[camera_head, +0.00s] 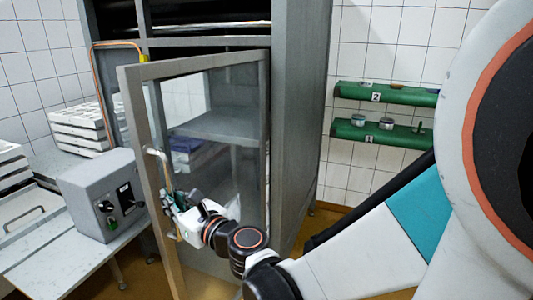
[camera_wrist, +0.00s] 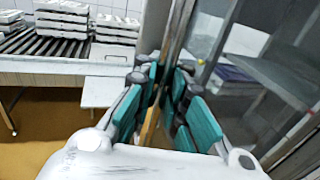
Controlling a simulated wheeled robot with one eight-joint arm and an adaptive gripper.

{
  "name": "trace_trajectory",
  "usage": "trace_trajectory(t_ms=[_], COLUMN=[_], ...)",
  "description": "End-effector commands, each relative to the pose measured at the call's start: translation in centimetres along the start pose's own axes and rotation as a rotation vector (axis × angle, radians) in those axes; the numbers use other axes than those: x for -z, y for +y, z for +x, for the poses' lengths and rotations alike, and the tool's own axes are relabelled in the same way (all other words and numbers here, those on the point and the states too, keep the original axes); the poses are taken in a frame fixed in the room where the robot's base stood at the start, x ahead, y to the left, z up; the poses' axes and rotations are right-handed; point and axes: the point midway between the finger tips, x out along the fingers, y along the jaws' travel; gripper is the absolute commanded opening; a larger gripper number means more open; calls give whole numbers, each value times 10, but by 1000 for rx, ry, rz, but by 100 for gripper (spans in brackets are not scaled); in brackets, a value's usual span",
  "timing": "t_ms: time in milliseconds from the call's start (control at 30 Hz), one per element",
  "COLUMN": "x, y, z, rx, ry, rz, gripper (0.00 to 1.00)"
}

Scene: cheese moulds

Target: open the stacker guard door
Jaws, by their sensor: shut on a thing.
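The stacker guard door (camera_head: 138,110) is a grey-framed clear panel. It stands ajar, its left edge swung out from the stacker (camera_head: 300,110) toward me, with its right side at the cabinet. A pale bar handle (camera_head: 153,152) runs down the left upright; its lower part is largely hidden by my gripper. My gripper (camera_head: 168,203) is shut on the handle. In the wrist view, the teal finger pads of my gripper (camera_wrist: 160,112) lie either side of the narrow handle and door edge (camera_wrist: 178,35); the exact contact is hard to see.
A grey control box (camera_head: 100,195) with switches sits on the bench left of the door, close to its edge. White moulds (camera_head: 80,125) are stacked behind it. Green shelves (camera_head: 385,94) hang on the tiled wall at right. Brown floor shows in the wrist view (camera_wrist: 50,135).

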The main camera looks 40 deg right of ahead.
Motion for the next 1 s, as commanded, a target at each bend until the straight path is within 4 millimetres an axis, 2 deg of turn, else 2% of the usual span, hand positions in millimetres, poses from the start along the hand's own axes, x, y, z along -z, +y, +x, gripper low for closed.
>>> trace_trajectory(t_ms=[500,533,600,633,1000], x=[0,0,0,0,0], y=[0,0,0,0,0], z=[-3,-3,-3,-3,-4], rx=[-1,-1,-1,-1,0], ry=[0,0,0,0,0], rz=[2,2,1,1,1], gripper=[0,13,29,33,33])
